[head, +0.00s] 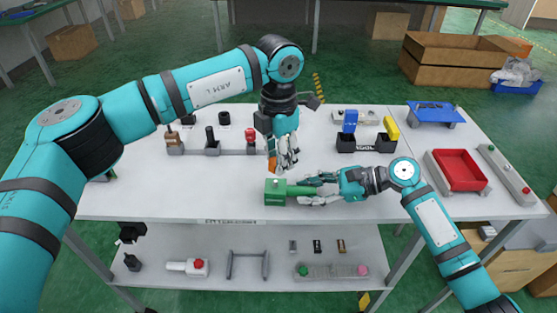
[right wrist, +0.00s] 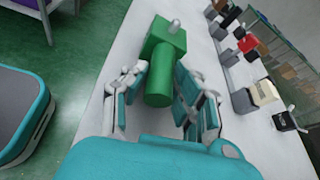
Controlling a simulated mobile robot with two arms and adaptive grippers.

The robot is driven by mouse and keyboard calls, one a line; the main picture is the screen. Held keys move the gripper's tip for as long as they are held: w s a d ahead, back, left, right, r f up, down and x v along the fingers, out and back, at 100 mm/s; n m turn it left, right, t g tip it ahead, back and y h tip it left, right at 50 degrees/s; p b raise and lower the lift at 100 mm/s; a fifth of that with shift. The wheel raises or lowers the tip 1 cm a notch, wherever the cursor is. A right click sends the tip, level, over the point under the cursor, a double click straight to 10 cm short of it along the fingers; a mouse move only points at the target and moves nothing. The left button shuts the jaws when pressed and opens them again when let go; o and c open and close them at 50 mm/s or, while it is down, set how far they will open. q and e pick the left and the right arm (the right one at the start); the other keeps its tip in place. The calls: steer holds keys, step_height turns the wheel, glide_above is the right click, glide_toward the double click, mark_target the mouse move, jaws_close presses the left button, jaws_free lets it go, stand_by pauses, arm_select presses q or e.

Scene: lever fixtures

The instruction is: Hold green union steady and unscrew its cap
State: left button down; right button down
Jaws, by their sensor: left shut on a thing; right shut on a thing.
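The green union (head: 277,192) lies near the front edge of the white table: a block with a thick green cylinder pointing right. In the right wrist view the union (right wrist: 164,48) has a small silver pin on its block. My right gripper (head: 318,190) reaches in from the right and is shut on the cylinder, with fingers along both sides; they also show in the right wrist view (right wrist: 160,90). I cannot tell where the cap begins. My left gripper (head: 286,162) points down just above and behind the block, shut on a small orange piece (head: 272,164), mostly hidden by its fingers.
Behind are lever fixtures (head: 212,142), a black holder (head: 362,145) with blue and yellow items, and a grey fixture (head: 345,117). A red tray (head: 460,171) and a blue-topped stand (head: 436,110) are at the right.

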steer(key=c, duration=1)
jaws_free()
steer(key=shift+o, duration=0.2)
steer(key=v, duration=1.1)
steer(key=shift+d+r, duration=0.1)
steer(key=shift+d, duration=0.3)
steer(key=shift+s, duration=0.1)
